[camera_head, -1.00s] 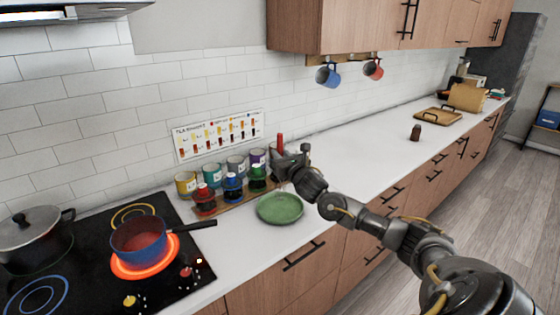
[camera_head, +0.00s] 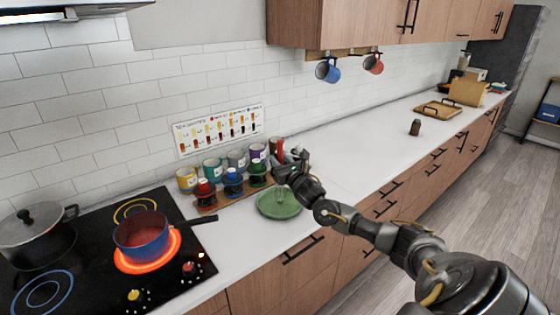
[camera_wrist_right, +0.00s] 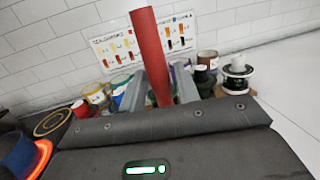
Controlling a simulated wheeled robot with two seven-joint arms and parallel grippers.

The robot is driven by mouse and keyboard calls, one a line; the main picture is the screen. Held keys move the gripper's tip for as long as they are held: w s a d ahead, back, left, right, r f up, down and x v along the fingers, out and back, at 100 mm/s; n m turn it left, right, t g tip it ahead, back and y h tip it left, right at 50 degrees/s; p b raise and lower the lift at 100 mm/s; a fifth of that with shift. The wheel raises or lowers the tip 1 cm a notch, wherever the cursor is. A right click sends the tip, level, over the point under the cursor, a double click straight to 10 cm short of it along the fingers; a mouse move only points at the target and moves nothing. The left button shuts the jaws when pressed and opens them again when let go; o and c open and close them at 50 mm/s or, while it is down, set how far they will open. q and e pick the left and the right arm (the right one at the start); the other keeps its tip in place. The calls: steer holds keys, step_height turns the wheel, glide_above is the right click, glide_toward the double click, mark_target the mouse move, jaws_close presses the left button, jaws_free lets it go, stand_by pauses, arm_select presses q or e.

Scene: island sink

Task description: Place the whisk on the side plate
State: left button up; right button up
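The side plate (camera_head: 292,211) is a round green plate on the white counter, in front of a row of small pots. My right gripper (camera_head: 280,171) is above the back of the plate, shut on the whisk. The whisk's red handle (camera_head: 279,149) sticks up from the fingers, and its pale wire end (camera_head: 281,195) points down over the plate. I cannot tell whether it touches the plate. In the right wrist view the red handle (camera_wrist_right: 149,50) stands slightly tilted between the grey fingers (camera_wrist_right: 163,90). My left gripper is not in view.
Several coloured pots and jars (camera_head: 232,182) stand on a wooden board close behind and left of the plate. A blue pan (camera_head: 140,240) sits on a glowing burner, its handle pointing toward the plate. The counter to the right is clear up to a brown shaker (camera_head: 415,128).

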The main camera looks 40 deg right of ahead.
steer(key=shift+o, duration=0.7)
steer(key=shift+r, duration=0.2)
steer(key=r+b+v, duration=0.1)
steer(key=b+v, duration=0.2)
steer(key=v, duration=0.9)
steer(key=shift+f, duration=0.5)
